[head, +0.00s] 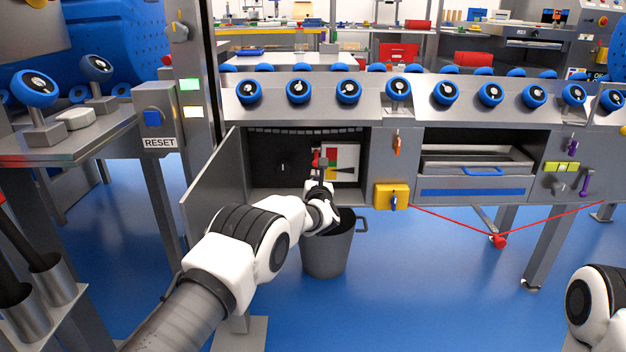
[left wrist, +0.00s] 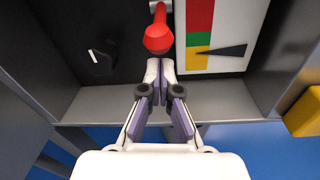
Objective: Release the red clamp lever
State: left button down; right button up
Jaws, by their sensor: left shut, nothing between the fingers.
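The red clamp lever (left wrist: 159,38) is in the open cabinet compartment (head: 262,190), seen end-on in the left wrist view with its knob toward me. In the head view only a bit of the red lever (head: 316,159) shows above my left gripper (head: 322,172). My left gripper also shows in the left wrist view (left wrist: 160,72); it is shut and empty, with its fingertips just below the lever's knob. I cannot tell whether they touch it. A part of my right arm shows at the lower right of the head view, without its gripper.
A gauge panel (left wrist: 215,35) with red, yellow and green bands is right of the lever; a black knob (left wrist: 100,58) is left. The cabinet door (head: 215,190) stands open at left. A grey bucket (head: 328,255) stands below. A yellow lockbox (head: 385,193) is at right.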

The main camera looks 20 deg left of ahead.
pick_arm(q)
jog(key=shift+s+d+r+g+p, duration=0.1)
jog(key=shift+s+r+g+p, duration=0.2)
jog(key=shift+r+p, duration=0.4)
pick_arm(e)
notch_tip(320, 180, up, 2)
jog(key=shift+s+r, duration=0.1)
jog(key=shift+r, duration=0.05)
pick_arm(q)
jog(key=shift+r, duration=0.1)
pick_arm(e)
jog(key=shift+s+d, duration=0.1)
jog(key=shift+s, duration=0.05)
